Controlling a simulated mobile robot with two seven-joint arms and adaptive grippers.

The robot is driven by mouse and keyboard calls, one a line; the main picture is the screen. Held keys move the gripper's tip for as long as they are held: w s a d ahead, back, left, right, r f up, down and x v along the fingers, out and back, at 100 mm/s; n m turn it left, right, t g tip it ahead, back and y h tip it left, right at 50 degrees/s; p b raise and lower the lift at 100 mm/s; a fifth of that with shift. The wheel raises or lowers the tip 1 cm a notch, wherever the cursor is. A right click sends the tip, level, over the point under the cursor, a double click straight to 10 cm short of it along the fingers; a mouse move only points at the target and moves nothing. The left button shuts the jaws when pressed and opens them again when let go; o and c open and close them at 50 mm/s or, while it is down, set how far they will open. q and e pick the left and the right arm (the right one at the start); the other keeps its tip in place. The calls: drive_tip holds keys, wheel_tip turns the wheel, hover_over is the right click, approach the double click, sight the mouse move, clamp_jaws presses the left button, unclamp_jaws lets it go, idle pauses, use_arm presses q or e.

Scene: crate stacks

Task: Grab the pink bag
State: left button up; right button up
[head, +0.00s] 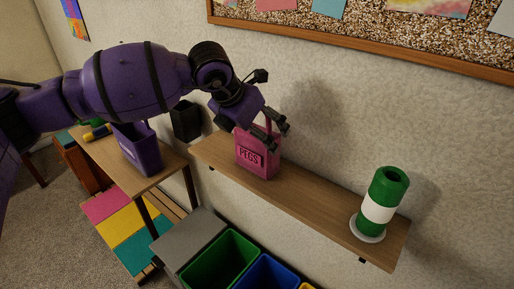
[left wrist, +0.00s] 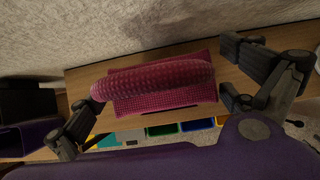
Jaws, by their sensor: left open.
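The pink bag (head: 257,159), labelled "PEGS", stands upright on a narrow wooden wall shelf (head: 320,204). Its handle loops up at the top. My left gripper (head: 275,132) is right above the bag, at its handle, with the fingers pointing down. In the left wrist view the bag (left wrist: 165,102) lies between the two spread fingers of the gripper (left wrist: 160,108), with its handle crossing over its top. The fingers are open and look apart from the bag. My right gripper is in neither view.
A green and white cylinder (head: 381,197) stands on a white saucer at the shelf's right end. A purple bag (head: 139,152) and a dark container (head: 186,121) are on the left. Green (head: 222,262) and blue bins stand below. The shelf between bag and cylinder is clear.

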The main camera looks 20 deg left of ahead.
use_arm(q)
drive_tip(key=c, duration=1.4)
